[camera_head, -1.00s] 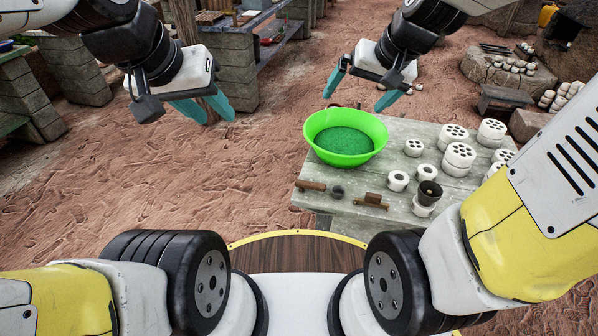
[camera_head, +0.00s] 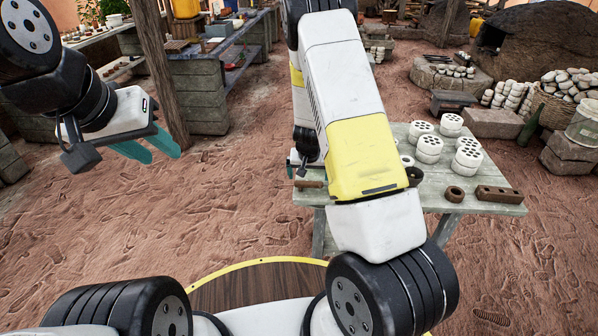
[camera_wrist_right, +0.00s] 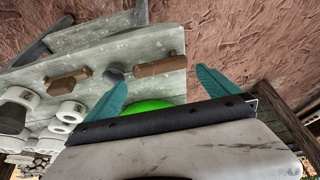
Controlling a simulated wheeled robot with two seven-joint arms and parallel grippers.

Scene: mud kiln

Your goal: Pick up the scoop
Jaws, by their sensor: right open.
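The scoop lies flat on the table. In the head view only the handle's end (camera_head: 308,184) shows; my right arm hides the rest. My right gripper (camera_wrist_right: 160,92) is open and empty, its teal fingers apart on either side of the handle in the picture, not touching it. My left gripper (camera_head: 160,150) is open and empty, over the ground at left.
A wooden post (camera_head: 165,80) stands near my left gripper.

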